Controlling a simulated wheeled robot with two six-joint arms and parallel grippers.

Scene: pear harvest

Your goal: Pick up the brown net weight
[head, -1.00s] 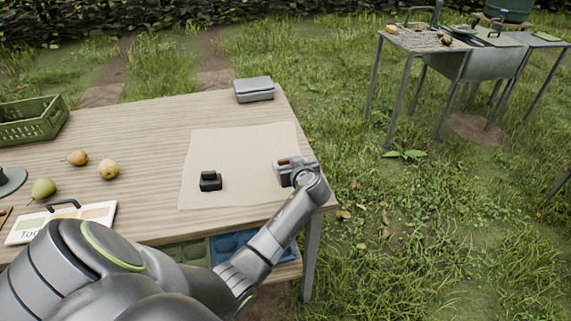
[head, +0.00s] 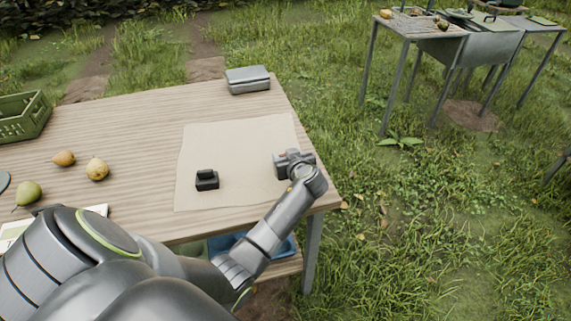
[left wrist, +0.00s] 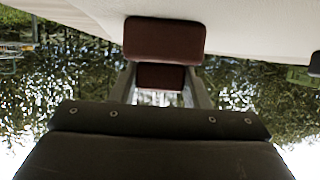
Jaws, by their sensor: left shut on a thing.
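The brown net weight (left wrist: 164,40) shows in the left wrist view as a dark reddish-brown block with a second brown part below it in the picture. It sits between the fingers of my left gripper (left wrist: 162,80), which is shut on it. In the head view my left gripper (head: 284,164) is over the right edge of the beige cloth (head: 235,142), near the table's right side. The brown weight is hidden there by the gripper. I cannot tell whether it touches the cloth. My right gripper is not in view.
A black weight (head: 207,180) stands on the cloth. A grey case (head: 248,80) lies at the table's back right. Pears (head: 97,169) and a green crate (head: 22,118) are at the left. A metal-legged table (head: 420,27) stands on the grass beyond.

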